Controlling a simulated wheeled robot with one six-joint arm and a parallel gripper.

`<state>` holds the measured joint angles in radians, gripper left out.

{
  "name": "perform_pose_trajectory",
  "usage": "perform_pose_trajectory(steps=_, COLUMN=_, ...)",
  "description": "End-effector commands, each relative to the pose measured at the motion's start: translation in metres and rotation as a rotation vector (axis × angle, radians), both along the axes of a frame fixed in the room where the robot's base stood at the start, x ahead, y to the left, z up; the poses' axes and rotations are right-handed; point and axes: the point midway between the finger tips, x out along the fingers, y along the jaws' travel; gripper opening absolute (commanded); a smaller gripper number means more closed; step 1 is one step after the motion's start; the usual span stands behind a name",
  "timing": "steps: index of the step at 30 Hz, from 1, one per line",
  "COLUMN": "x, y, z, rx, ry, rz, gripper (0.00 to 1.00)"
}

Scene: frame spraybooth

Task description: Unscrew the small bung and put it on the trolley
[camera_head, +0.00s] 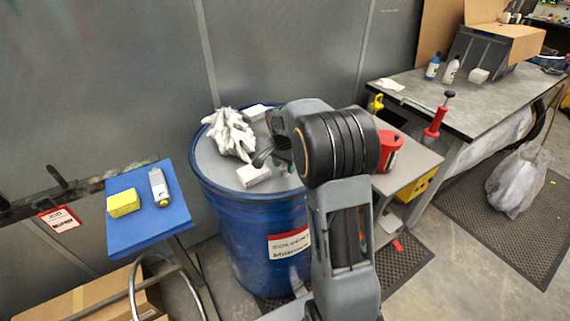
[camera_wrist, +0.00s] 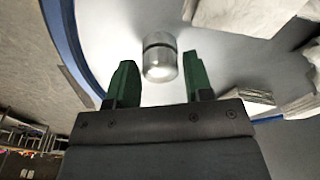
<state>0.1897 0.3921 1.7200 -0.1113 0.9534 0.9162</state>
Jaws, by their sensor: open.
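The small bung (camera_wrist: 160,57) is a short silver metal cylinder with a groove around it, standing on the grey lid of the blue drum (camera_head: 245,225). My gripper (camera_wrist: 160,78) is open, its green fingers on either side of the bung in the wrist view. I cannot tell if they touch it. In the head view my gripper (camera_head: 268,157) is low over the drum lid, and my arm hides the bung. A grey two-level trolley (camera_head: 422,160) stands right of the drum, partly behind my arm.
White gloves (camera_head: 230,133) and white blocks (camera_head: 253,176) lie on the drum lid close to my gripper. A red can (camera_head: 388,153) stands on the trolley top. A blue-topped stand (camera_head: 140,220) is at left. A workbench (camera_head: 440,98) is at right.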

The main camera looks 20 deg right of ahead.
Motion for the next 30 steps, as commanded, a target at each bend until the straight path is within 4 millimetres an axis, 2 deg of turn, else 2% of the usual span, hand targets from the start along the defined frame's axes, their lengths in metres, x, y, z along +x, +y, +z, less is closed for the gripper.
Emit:
perform_pose_trajectory(steps=18, x=0.0010, y=0.0004, z=-0.0002, rx=0.000, ry=0.000, rz=-0.570, gripper=0.47)
perform_pose_trajectory(steps=27, x=0.0008, y=0.0004, z=-0.0001, rx=0.000, ry=0.000, rz=-0.617, gripper=0.47)
perform_pose_trajectory(steps=30, x=0.0008, y=0.0004, z=-0.0001, rx=0.000, ry=0.000, rz=-0.617, gripper=0.38)
